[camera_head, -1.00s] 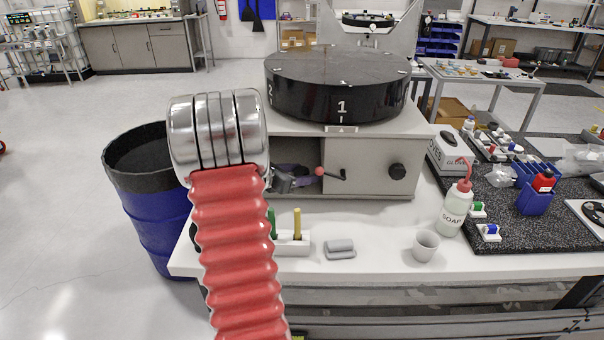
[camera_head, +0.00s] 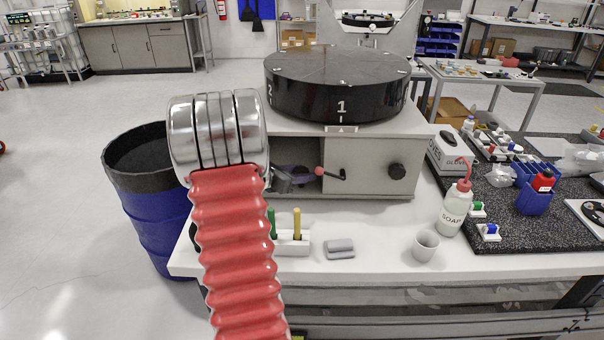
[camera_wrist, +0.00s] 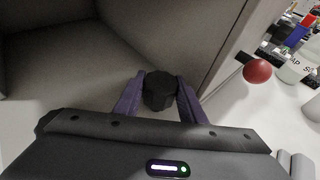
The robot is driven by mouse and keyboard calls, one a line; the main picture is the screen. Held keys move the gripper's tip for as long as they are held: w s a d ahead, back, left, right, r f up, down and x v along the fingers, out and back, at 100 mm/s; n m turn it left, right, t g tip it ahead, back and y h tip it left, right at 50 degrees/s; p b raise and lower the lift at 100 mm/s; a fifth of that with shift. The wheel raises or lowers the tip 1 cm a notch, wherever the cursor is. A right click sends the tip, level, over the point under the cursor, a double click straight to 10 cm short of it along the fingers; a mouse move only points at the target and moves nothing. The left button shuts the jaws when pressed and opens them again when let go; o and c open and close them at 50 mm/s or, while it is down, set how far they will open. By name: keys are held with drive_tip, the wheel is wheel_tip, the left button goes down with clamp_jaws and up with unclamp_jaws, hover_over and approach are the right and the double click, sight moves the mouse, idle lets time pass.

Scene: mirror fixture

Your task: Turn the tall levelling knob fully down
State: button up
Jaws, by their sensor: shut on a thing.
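A black ribbed knob (camera_wrist: 159,90) stands between the two purple fingers of my gripper in the wrist view. My gripper (camera_head: 294,172) is shut on it, a finger on each side, inside the open left bay of the grey fixture (camera_head: 360,152). In the head view the knob cannot be made out, and my red ribbed arm hides part of the bay. A second dark rounded piece (camera_wrist: 46,121) shows at the lower left in the wrist view, partly hidden by my gripper body. I cannot tell how far down the gripped knob is.
A lever with a red ball (camera_head: 320,171) sticks out close right of my gripper. A black drum (camera_head: 338,88) marked 1 sits on top. A pen block, grey block, cup (camera_head: 425,246) and soap bottle (camera_head: 456,208) stand on the bench.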

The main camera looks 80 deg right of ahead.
drive_tip(key=shift+m+g, duration=0.3)
drive_tip(key=shift+m+g+y, duration=0.8)
drive_tip(key=shift+m+y, duration=0.1)
drive_tip(key=o, duration=1)
drive_tip(key=shift+o, duration=0.2)
